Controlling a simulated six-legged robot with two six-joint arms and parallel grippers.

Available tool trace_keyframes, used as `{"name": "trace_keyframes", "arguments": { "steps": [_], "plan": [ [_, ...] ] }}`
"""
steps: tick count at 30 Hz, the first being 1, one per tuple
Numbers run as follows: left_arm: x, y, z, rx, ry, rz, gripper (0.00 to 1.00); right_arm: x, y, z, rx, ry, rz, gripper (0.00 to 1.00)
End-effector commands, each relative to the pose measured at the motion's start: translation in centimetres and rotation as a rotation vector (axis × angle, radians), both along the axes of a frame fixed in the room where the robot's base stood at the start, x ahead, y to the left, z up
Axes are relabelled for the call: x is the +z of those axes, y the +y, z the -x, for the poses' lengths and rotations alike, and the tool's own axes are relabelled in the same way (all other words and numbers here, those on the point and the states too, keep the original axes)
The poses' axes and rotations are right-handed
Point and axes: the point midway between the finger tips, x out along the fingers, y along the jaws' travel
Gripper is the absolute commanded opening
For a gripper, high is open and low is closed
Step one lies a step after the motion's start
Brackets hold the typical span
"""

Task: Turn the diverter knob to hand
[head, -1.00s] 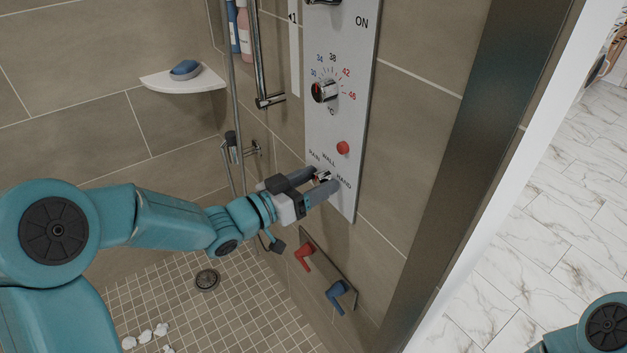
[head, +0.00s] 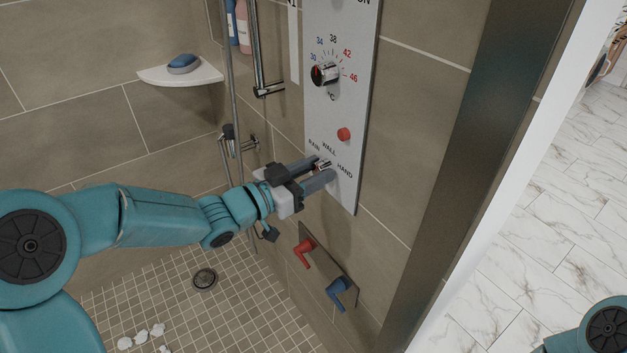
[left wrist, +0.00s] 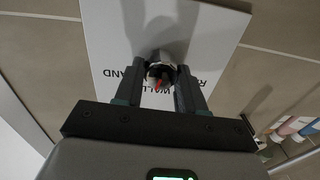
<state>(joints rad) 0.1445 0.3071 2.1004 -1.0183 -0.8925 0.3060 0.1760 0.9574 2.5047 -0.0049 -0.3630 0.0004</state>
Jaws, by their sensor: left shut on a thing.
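The diverter knob (head: 322,166) is a small chrome knob with a red mark, low on the pale control panel (head: 346,197). The labels RAIN, WALL and HAND fan around it. My left gripper (head: 325,169) is shut on the knob, one finger on each side. The left wrist view shows the knob (left wrist: 160,70) between the fingertips. There its red mark points down, towards the upside-down WALL label; the fingers partly hide the lettering, and I cannot tell the exact setting. My right gripper is out of view.
Above are a red button (head: 344,134) and a temperature knob (head: 324,74). Below, red (head: 304,252) and blue (head: 341,293) levers stick out from a plate. A corner shelf (head: 182,73) holds a blue soap-like item. A dark door post (head: 500,130) stands right.

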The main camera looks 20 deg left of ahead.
Motion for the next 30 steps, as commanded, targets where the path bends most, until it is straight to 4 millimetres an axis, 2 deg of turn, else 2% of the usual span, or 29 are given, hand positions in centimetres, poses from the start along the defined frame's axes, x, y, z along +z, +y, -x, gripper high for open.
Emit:
{"name": "trace_keyframes", "arguments": {
  "steps": [1,12,21,30],
  "plan": [
    [-0.7,0.0,0.0,0.0,-0.03,-0.034,0.09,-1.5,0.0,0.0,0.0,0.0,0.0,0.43],
    [-0.7,-0.1,0.1,0.001,-0.244,-0.311,0.09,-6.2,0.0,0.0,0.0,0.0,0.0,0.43],
    [-0.5,-0.1,0.1,0.001,-0.393,-0.502,0.09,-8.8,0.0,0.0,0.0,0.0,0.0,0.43],
    [-0.4,-0.1,0.1,0.0,-0.484,-0.62,0.09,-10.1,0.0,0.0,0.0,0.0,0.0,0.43]
  ]
}}
